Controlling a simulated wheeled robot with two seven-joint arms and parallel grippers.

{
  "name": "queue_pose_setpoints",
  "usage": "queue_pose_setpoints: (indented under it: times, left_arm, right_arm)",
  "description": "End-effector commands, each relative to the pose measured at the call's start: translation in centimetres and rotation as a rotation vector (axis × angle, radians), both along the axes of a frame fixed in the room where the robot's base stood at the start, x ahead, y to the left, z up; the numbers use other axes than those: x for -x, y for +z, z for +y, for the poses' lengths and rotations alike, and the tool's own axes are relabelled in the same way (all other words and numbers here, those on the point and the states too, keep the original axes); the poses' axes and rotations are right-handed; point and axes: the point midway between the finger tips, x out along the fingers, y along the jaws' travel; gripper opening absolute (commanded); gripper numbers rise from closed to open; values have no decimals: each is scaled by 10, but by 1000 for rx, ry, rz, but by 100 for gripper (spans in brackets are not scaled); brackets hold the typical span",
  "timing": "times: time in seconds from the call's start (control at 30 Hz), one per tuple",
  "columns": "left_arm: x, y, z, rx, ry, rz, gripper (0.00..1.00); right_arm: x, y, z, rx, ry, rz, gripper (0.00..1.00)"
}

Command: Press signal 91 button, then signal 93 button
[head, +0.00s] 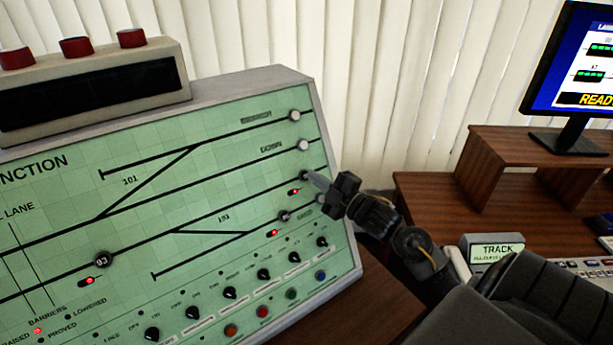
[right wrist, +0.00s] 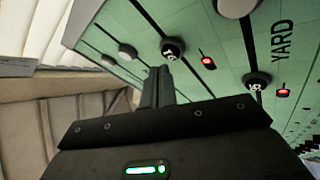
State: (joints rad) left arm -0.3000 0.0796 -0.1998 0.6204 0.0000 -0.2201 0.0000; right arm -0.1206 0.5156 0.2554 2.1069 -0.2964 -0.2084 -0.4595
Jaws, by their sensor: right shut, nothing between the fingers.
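The green track panel (head: 150,215) carries round black signal buttons. Near the panel's right edge is an upper black button (head: 304,175), also in the right wrist view (right wrist: 173,49), and a lower one (head: 284,216), also in the wrist view (right wrist: 256,82). I cannot read either number surely, so I cannot tell which is 91. My right gripper (head: 316,182) is shut and empty, its fingertips (right wrist: 158,72) right beside the upper button; contact is unclear. My left gripper is out of view.
Red lamps (head: 293,192) sit by the buttons. White round knobs (head: 295,116) line the panel's upper right edge. A row of black knobs (head: 264,274) runs along the bottom. A box with red caps (head: 90,85) stands on top. A monitor (head: 577,60) is at right.

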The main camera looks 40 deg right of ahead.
Motion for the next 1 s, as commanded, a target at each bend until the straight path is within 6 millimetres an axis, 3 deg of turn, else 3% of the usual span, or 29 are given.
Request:
queue_pose_setpoints:
  times: [1.0]
  left_arm:
    - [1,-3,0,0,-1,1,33]
  right_arm:
    - [-8,-4,0,0,0,0,0]
